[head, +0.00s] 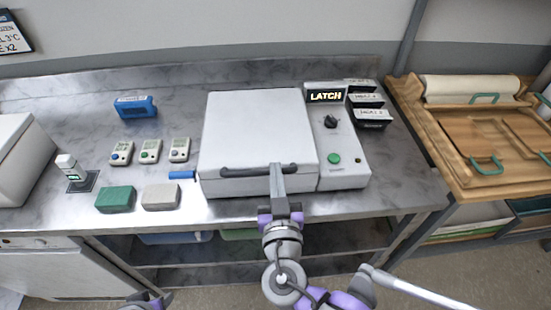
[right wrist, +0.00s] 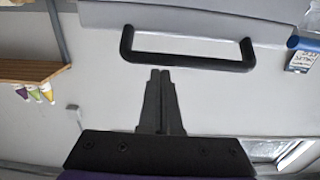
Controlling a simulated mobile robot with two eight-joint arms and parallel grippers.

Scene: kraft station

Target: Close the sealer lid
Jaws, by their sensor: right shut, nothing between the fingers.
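The sealer (head: 328,160) stands on the steel bench. Its white lid (head: 258,125) lies down flat over the body, and the display panel beside it reads LATCH. A dark handle (head: 230,170) runs along the lid's front edge; it also shows in the right wrist view (right wrist: 188,60). My right gripper (head: 276,168) is shut and empty, with its fingertips at the right part of the handle in the head view. In the right wrist view its closed fingers (right wrist: 160,75) point toward the handle, just short of the bar; contact cannot be told. A small part of my left arm shows at the bottom edge.
On the bench (head: 60,215) left of the sealer are a green block (head: 115,199), a beige block (head: 161,197), several small meters and a blue device (head: 136,107). Dark bins (head: 370,115) stand behind the panel. A wooden-topped rack (head: 480,150) stands at the right.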

